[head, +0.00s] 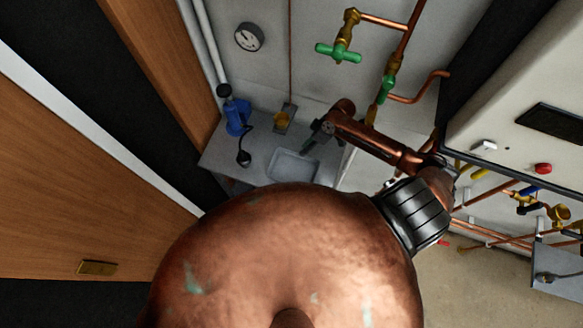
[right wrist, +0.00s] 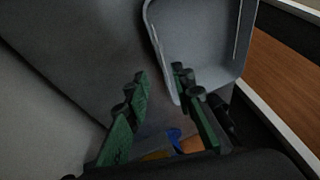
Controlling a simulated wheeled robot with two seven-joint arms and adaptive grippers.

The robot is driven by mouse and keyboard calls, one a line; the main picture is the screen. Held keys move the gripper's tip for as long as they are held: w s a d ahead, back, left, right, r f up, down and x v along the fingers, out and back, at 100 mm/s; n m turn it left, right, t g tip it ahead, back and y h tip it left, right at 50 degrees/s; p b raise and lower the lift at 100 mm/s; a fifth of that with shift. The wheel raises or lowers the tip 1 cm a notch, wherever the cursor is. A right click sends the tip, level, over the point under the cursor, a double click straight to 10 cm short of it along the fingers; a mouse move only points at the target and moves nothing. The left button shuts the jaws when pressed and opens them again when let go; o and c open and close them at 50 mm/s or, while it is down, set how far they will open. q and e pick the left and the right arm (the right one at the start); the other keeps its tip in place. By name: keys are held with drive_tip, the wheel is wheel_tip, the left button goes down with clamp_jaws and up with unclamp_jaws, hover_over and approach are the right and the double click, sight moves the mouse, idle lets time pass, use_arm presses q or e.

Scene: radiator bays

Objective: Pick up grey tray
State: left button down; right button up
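The grey tray (head: 292,166) is a shallow, round-cornered tray lying on a grey worktop (head: 262,150), near its front edge. My right gripper (head: 309,142) is just above and behind the tray in the head view. In the right wrist view, the tray (right wrist: 208,40) fills the upper right. There the right gripper's green fingers (right wrist: 160,76) are apart with nothing held between them. One finger overlaps the tray's near corner; the other is outside its left rim. I cannot tell whether either touches it. My left gripper is not in view.
A blue bottle-like object (head: 237,115) with a black part beside it and a yellow item (head: 282,119) stand behind the tray. Copper pipes with green valves (head: 338,52) run along the wall. A white unit (head: 520,100) juts out at right; a wooden door (head: 80,200) is at left.

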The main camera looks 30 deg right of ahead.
sight(293, 170)
drive_tip(key=p+x, duration=0.1)
drive_tip(key=x, duration=0.4)
drive_tip(key=shift+s+a, duration=0.1)
drive_tip(key=shift+s, duration=0.05)
drive_tip(key=shift+c, duration=0.4)
clamp_jaws()
